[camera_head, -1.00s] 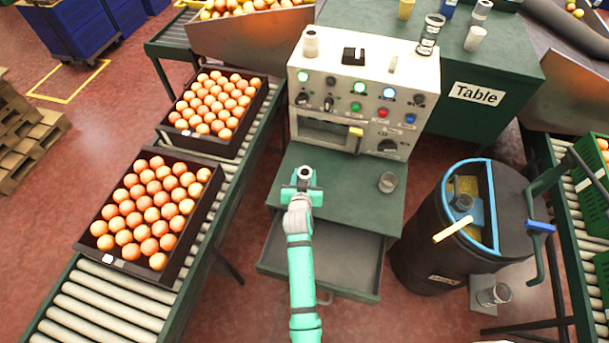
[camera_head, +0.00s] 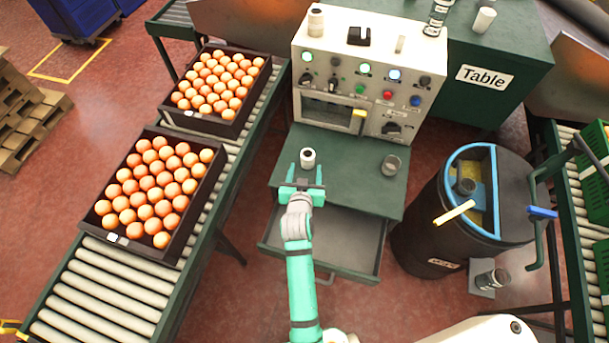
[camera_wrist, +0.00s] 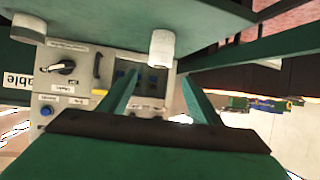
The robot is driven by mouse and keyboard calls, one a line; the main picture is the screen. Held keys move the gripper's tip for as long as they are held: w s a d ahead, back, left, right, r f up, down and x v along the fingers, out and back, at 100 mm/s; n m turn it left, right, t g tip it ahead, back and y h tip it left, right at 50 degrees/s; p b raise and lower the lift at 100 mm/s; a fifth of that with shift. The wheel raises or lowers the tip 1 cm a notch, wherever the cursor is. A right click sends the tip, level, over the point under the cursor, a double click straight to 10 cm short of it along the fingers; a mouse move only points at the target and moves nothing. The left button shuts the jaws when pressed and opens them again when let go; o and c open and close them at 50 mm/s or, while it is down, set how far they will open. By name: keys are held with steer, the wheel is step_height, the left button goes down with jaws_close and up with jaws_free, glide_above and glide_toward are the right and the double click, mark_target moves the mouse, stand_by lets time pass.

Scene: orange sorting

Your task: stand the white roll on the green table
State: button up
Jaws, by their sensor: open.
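A white roll (camera_head: 308,158) with a dark hole in its top stands upright on the green worktop (camera_head: 345,155) in front of the control panel. It also shows in the wrist view (camera_wrist: 162,48), where the picture is upside down. My gripper (camera_head: 304,178) is open and empty on the near side of the roll, its two fingers apart and pointing toward it. In the wrist view the open fingers (camera_wrist: 158,82) have the roll just beyond their tips, apart from them. Another green table (camera_head: 520,60), with a "Table" sign, stands behind at the right.
A grey cup (camera_head: 390,165) stands on the worktop to the right of the roll. An open drawer (camera_head: 335,245) lies below the front edge. The control panel (camera_head: 375,65) rises behind. A black barrel (camera_head: 430,225) is at the right, orange crates (camera_head: 205,190) at the left.

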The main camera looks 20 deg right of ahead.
steer(key=s+a+n+t+y, duration=0.1)
steer(key=s+a, duration=0.5)
steer(key=s, duration=0.4)
steer(key=s+a+n+t+y, duration=0.1)
steer(key=s+a+n+y, duration=0.1)
steer(key=s+a, duration=0.5)
steer(key=s+a+r+y, duration=0.1)
steer(key=s+r, duration=0.4)
steer(key=s, duration=0.4)
steer(key=s+a+r+n+t+y, duration=0.1)
steer(key=s+r, duration=0.5)
steer(key=s, duration=0.4)
steer(key=shift+s+a+r+n+t, duration=0.15)
steer(key=shift+s+a+n+t, duration=0.1)
steer(key=shift+a+n+t, duration=0.1)
